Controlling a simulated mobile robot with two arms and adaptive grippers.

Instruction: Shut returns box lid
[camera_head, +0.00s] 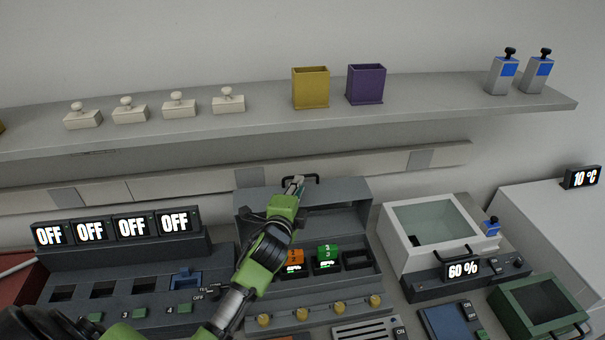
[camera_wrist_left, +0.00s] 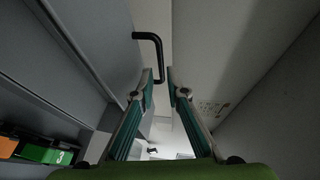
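The grey box (camera_head: 357,237), which I take as the returns box, stands at the middle of the counter with its lid (camera_head: 340,190) raised at the back. A black bar handle (camera_head: 316,179) sits on the lid's upper edge; it also shows in the left wrist view (camera_wrist_left: 154,42). Orange (camera_head: 295,256) and green (camera_head: 328,252) blocks sit in its slots. My left gripper (camera_head: 296,184) reaches across the box to the handle. In the left wrist view its fingers (camera_wrist_left: 164,78) are apart, with the handle's lower end near the gap; contact is unclear. My right gripper is out of view.
A shelf (camera_head: 400,112) with yellow (camera_head: 310,88) and purple (camera_head: 366,84) holders runs above the box. A panel with OFF displays (camera_head: 117,228) stands at left. A white glass-topped unit (camera_head: 396,253) stands close at right. Yellow knobs (camera_head: 302,314) line the front.

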